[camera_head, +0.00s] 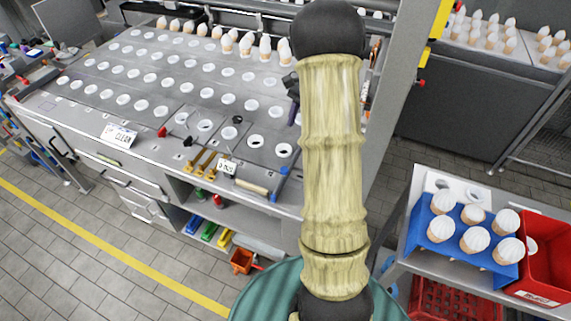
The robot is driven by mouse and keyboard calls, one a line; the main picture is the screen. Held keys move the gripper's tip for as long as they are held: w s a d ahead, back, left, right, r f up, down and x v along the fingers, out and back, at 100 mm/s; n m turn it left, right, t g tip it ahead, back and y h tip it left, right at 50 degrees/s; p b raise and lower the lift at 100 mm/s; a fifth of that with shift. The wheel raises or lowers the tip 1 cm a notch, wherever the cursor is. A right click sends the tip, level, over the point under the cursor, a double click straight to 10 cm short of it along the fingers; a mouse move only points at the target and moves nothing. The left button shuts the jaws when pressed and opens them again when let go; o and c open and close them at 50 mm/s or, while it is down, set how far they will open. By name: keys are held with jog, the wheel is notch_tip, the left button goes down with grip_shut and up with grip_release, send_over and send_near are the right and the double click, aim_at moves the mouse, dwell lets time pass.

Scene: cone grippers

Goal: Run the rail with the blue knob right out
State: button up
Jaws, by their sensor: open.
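The blue knob (284,171) is at the front right of the grey worktop, left of my arm. A short dark blue rail piece (275,190) runs from it toward the front edge; how far out the rail stands I cannot tell. A red knob (162,132) and a black knob (238,119) stand on other thin rails to the left. My gripper (293,98) shows as a small dark shape beside my beige-covered arm, above the worktop and behind the blue knob. It is open, apart from the knob, and partly hidden by the arm.
The worktop (75,103) has rows of white-rimmed holes, with white-topped cones along the back. At right, a trolley carries a blue cone rack (470,257) and a red bin (548,262).

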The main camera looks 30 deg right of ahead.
aim_at(284, 169)
jog(key=p+x, duration=0.2)
jog(key=x, duration=1.2)
jog(key=shift+a+f+p, duration=0.15)
jog(key=shift+f+p, duration=0.2)
grip_shut()
